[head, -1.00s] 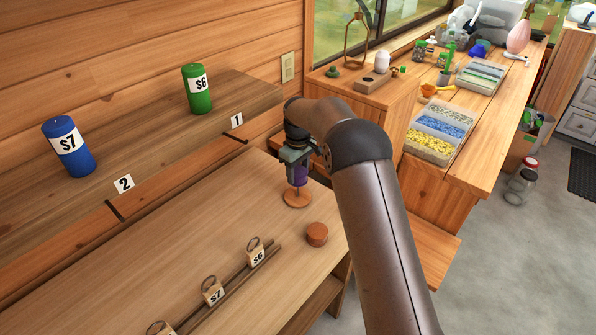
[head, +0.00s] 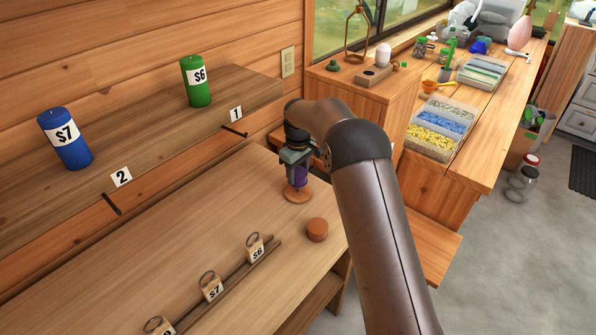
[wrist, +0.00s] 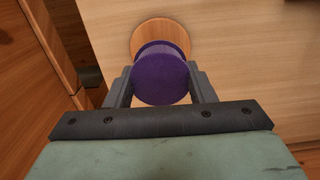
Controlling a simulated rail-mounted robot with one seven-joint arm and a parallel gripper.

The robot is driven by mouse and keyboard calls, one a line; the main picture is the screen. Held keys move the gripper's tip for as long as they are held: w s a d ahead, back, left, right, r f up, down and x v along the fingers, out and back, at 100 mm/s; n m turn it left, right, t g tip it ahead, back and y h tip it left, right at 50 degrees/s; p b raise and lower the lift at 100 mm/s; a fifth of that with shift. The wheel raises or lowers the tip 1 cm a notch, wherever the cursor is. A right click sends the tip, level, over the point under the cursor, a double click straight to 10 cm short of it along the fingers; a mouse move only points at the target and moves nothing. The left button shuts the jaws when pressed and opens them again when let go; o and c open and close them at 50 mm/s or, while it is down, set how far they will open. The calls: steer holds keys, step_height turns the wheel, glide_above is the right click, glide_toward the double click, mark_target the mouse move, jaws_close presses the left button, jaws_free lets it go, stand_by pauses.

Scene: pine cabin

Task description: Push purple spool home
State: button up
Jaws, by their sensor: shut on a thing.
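The purple spool (head: 299,180) is upright between the fingers of my gripper (head: 297,168), over a round wooden base (head: 298,195) on the bench. In the wrist view, the spool's purple top (wrist: 160,78) sits between the two dark fingers of the gripper (wrist: 161,88), one on each side. Part of the round base (wrist: 158,32) shows beyond it. The spool is low over the base; I cannot tell whether it touches it. A peg under the spool is hidden.
A small round brown block (head: 317,231) stands on the bench close in front of the base. A rail with price tags (head: 213,288) lies at the front. Blue (head: 66,140) and green (head: 196,82) candles stand on the raised back shelf. The bench's left part is clear.

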mark_target(298, 191)
steer(key=shift+f+b, duration=1.05)
steer(key=shift+f, duration=0.75)
steer(key=shift+f, duration=0.3)
steer(key=o, duration=1.1)
steer(key=shift+o, duration=0.2)
steer(key=shift+r, duration=0.15)
